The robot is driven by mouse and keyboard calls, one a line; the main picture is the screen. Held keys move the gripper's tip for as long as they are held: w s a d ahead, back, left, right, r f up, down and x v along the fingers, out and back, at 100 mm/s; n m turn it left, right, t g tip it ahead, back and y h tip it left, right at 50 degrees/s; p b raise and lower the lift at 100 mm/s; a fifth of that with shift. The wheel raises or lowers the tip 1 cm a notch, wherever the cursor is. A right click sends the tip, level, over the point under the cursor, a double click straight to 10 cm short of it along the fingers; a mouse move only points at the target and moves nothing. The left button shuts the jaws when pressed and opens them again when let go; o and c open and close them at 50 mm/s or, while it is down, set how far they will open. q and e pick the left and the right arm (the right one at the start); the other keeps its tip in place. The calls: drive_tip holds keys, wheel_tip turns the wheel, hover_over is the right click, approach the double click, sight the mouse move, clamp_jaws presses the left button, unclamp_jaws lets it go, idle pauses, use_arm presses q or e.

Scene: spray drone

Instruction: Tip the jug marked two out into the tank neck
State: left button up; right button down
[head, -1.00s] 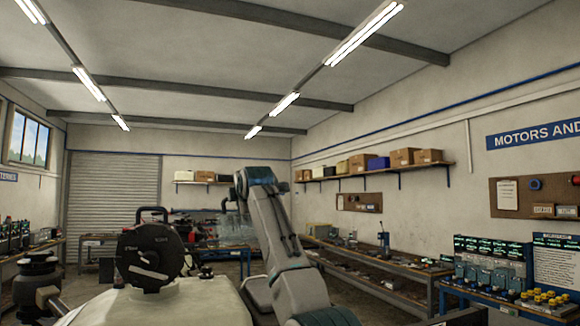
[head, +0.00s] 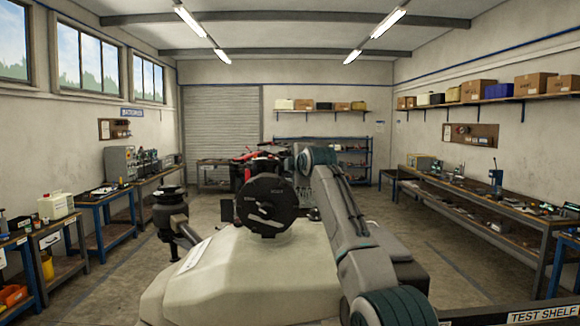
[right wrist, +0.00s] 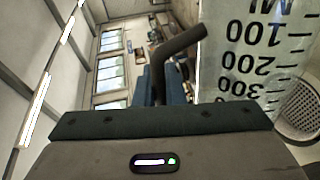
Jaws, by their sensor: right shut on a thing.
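A clear jug (right wrist: 255,50) with black ML marks fills the upper right of the right wrist view. The numerals are upside down there and the room lies sideways, so the jug is tipped well over. A dark bent handle (right wrist: 175,50) runs from it to my right gripper (right wrist: 160,120), which is shut on that handle. The tank neck's round strainer (right wrist: 303,112) shows below the jug's side. In the head view the cream tank (head: 250,270) stands in front, with its black lid (head: 262,208) raised. The lid and my right arm hide most of the jug. No liquid is visible. My left gripper is out of view.
A dark round post-like unit (head: 170,215) stands left of the tank. Blue benches (head: 105,235) line the left wall, and a long workbench (head: 480,205) lines the right. The floor behind the tank is partly open.

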drive_tip(key=d+m, duration=0.2)
drive_tip(key=w+d+m+y, duration=0.1)
drive_tip(key=shift+d+r+p, duration=0.3)
drive_tip(key=shift+r, duration=0.1)
drive_tip(key=shift+w+d+r+m, duration=0.1)
drive_tip(key=shift+d+r+m, duration=0.05)
drive_tip(key=shift+d+m, duration=0.3)
drive_tip(key=m, duration=0.1)
drive_tip(key=d+m+y, duration=0.1)
drive_tip(key=m, duration=0.1)
drive_tip(key=f+m, duration=0.1)
drive_tip(key=shift+w+d+m, duration=0.15)
drive_tip(key=shift+d+m, duration=0.1)
drive_tip(key=shift+w+d+f+m+y, duration=0.15)
drive_tip(key=shift+f+m+y, duration=0.1)
drive_tip(key=shift+m, duration=0.2)
drive_tip(key=shift+d+f+m+y, duration=0.15)
drive_tip(key=shift+m+y, duration=0.1)
drive_tip(key=shift+m, duration=0.2)
drive_tip(key=f+m, duration=0.1)
drive_tip(key=a+f+m+b, duration=0.1)
drive_tip(key=shift+f+t, duration=0.3)
drive_tip(key=shift+s+a+f+m+y+b, duration=0.25)
drive_tip(key=shift+a+f+m+y+b, duration=0.2)
drive_tip(key=shift+m, duration=0.45)
drive_tip(key=shift+a+f+m, duration=0.1)
drive_tip(key=shift+f+m, duration=0.5)
drive_tip(key=shift+m, duration=0.1)
